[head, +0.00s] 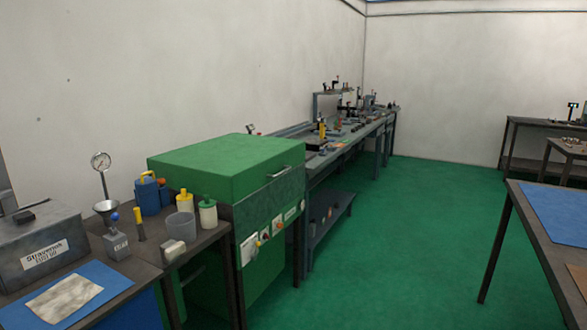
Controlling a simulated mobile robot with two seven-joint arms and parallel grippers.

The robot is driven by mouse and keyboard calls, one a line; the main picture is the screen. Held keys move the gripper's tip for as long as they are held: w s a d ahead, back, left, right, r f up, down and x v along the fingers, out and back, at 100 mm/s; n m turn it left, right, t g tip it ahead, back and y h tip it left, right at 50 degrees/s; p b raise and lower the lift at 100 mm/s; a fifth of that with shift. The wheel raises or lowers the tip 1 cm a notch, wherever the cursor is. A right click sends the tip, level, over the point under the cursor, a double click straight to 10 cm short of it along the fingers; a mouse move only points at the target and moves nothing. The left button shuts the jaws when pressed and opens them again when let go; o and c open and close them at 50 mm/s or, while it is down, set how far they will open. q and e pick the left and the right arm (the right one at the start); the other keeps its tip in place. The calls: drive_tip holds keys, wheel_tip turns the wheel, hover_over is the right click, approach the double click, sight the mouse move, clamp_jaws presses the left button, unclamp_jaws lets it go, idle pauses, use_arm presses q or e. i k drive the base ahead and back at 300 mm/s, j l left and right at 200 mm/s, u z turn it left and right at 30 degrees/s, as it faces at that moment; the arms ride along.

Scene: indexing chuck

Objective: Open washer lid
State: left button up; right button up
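The green washer (263,246) stands against the left wall, between a cluttered table and a long workbench. Its green lid (225,165) lies level on top and looks shut. A thin bar handle (286,172) is on the lid's front edge, toward its right end. The front panel below carries small orange, red and white controls (265,235). Neither of my grippers is in view.
A near table on the left holds a grey labelled box (40,255), a dial gauge (101,162), bottles and a grey cup (181,226). A workbench (340,146) runs back beyond the washer. A table with a blue mat (555,212) stands right. Green floor (425,230) between is clear.

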sight(224, 168)
drive_tip(key=i+l, duration=0.4)
drive_tip(key=i, duration=0.15)
drive_tip(key=i+l, duration=0.4)
drive_tip(key=i, duration=0.15)
